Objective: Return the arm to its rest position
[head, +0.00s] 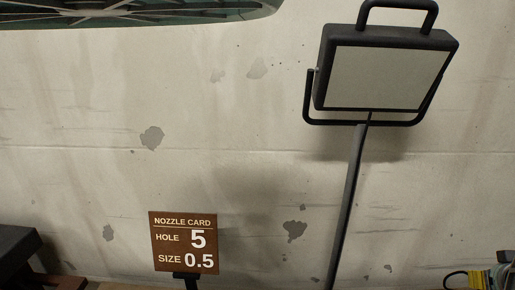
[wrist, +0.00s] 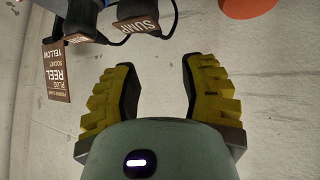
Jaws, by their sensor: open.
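My gripper (wrist: 158,82) shows in the wrist view with two yellow ridged fingers and dark inner pads. The fingers are apart with nothing between them, and pale wall or floor surface shows through the gap. The gripper and arm are not in the head view.
In the head view a brown nozzle card (head: 184,242) reads hole 5, size 0.5. A work lamp (head: 385,75) on a pole stands at right before a stained wall. The wrist view shows a "SUMP" label (wrist: 138,27), a brown cable-reel sign (wrist: 56,70) and an orange object (wrist: 247,6).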

